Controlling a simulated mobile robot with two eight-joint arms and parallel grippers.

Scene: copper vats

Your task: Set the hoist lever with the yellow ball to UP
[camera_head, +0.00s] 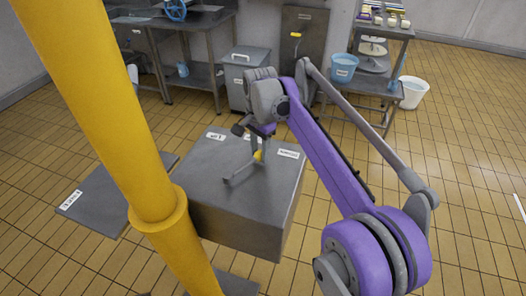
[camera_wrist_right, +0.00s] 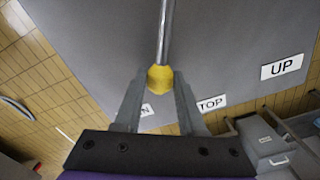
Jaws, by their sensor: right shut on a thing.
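The hoist lever is a thin grey rod (camera_wrist_right: 166,35) with a yellow ball (camera_wrist_right: 160,78) at its end. In the head view the yellow ball (camera_head: 258,156) shows above a grey box (camera_head: 240,232). My right gripper (camera_wrist_right: 158,88) is shut on the ball, with one finger on each side. On the box top, a label reading UP (camera_wrist_right: 282,67) lies to the right in the wrist view. A partly cut label ending in TOP (camera_wrist_right: 211,103) and one ending in N (camera_wrist_right: 147,110) are partly hidden by the fingers. My left gripper is not in view.
A thick yellow post (camera_head: 120,130) stands close in front at the left. A flat grey plate (camera_head: 105,198) lies left of the box. Behind are a lidded grey bin (camera_head: 245,80), a steel table (camera_head: 185,25) and a blue bucket (camera_head: 343,68).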

